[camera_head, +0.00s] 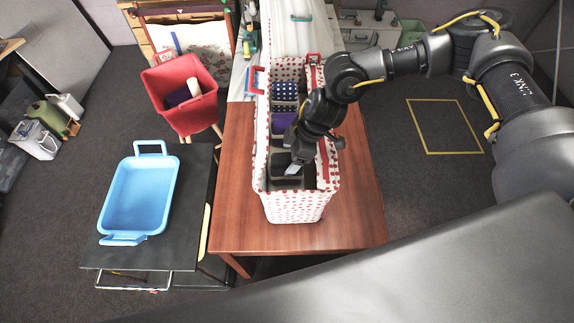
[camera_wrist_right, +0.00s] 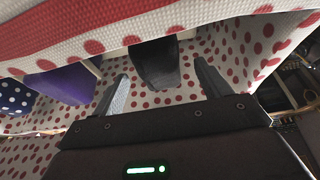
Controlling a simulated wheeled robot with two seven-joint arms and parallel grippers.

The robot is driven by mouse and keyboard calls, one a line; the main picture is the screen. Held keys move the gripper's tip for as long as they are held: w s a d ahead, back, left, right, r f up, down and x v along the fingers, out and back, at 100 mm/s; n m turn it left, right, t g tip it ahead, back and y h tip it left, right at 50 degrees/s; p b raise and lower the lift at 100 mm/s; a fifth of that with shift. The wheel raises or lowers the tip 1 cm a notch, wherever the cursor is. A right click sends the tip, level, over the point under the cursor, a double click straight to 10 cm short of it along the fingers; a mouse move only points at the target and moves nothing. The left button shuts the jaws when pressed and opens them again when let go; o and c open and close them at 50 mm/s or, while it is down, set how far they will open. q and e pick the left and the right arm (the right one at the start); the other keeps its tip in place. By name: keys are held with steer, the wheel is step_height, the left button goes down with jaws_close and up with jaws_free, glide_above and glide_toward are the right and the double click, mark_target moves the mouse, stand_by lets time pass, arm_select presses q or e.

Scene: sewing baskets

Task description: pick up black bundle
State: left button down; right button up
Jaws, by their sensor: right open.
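The black bundle (camera_wrist_right: 157,62) lies inside the white basket with red dots (camera_head: 295,208). In the head view, dark cloth (camera_head: 284,184) shows at the basket's near end, partly hidden by my right gripper (camera_head: 296,168). That gripper reaches down into the basket from the right, with its jaws open. In the right wrist view, its two fingers stand apart, one on each side of the black bundle, which appears just beyond or between their tips. I cannot tell whether they touch it. My left gripper is not in view.
A purple bundle (camera_head: 283,123) and a dark blue dotted bundle (camera_head: 284,92) lie farther back in the basket. The basket stands on a wooden table (camera_head: 232,195). A blue tray (camera_head: 137,197) sits on a black side table at left, with a red bin (camera_head: 181,95) behind.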

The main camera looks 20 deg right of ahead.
steer(key=shift+x, duration=1.2)
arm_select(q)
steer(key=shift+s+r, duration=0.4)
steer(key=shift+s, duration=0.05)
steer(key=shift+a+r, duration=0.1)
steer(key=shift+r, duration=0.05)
arm_select(e)
steer(key=shift+f, duration=0.2)
steer(key=c, duration=1.4)
steer(key=shift+r, duration=0.15)
